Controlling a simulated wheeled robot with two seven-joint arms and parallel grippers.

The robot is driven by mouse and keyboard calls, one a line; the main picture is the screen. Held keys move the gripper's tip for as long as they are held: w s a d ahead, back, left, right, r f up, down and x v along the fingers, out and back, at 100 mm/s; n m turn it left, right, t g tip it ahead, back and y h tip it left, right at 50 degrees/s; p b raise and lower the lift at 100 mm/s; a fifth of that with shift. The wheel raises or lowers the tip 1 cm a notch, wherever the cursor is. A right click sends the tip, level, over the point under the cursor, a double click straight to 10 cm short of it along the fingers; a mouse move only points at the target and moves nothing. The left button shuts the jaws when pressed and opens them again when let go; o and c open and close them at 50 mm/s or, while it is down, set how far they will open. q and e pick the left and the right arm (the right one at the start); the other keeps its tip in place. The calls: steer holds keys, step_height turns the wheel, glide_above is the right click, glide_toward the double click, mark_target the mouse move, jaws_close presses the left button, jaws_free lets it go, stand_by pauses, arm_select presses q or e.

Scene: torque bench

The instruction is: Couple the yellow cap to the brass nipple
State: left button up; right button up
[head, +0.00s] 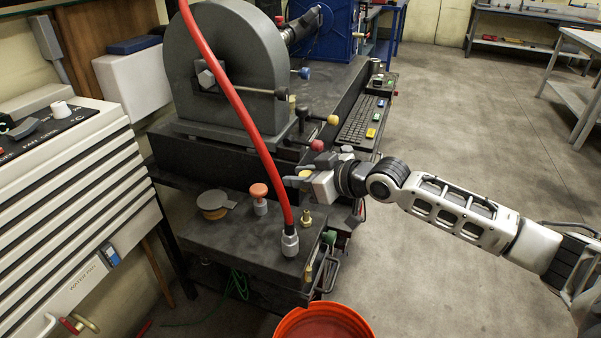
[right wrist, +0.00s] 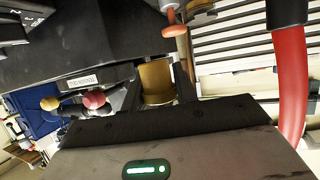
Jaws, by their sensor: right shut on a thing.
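The yellow cap (right wrist: 156,82) is gripped between the two dark fingers of my right gripper (right wrist: 158,95) in the right wrist view. In the head view my right gripper (head: 300,180) is above the bench block, with a bit of the yellow cap (head: 305,173) showing at its fingers. The brass nipple (head: 306,219) stands upright on the block's top, below and apart from the gripper. I cannot make out the nipple in the right wrist view. My left gripper is not in view.
A red hose (head: 250,125) runs down to a grey fitting (head: 290,242) left of the nipple. A red-orange knob (head: 259,192) and a round tan lid (head: 212,204) are farther left. An orange bucket (head: 325,318) is in front. Open floor lies right.

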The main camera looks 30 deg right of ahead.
step_height(320, 180, down, 4)
steer(key=shift+r+b, duration=0.1)
steer(key=shift+b, duration=0.95)
steer(key=shift+f+b, duration=0.5)
steer(key=shift+f, duration=0.25)
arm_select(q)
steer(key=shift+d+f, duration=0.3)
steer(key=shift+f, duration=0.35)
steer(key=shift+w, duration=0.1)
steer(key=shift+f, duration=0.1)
arm_select(e)
steer(key=shift+f, duration=0.2)
steer(key=shift+f, duration=0.4)
steer(key=shift+f, duration=0.2)
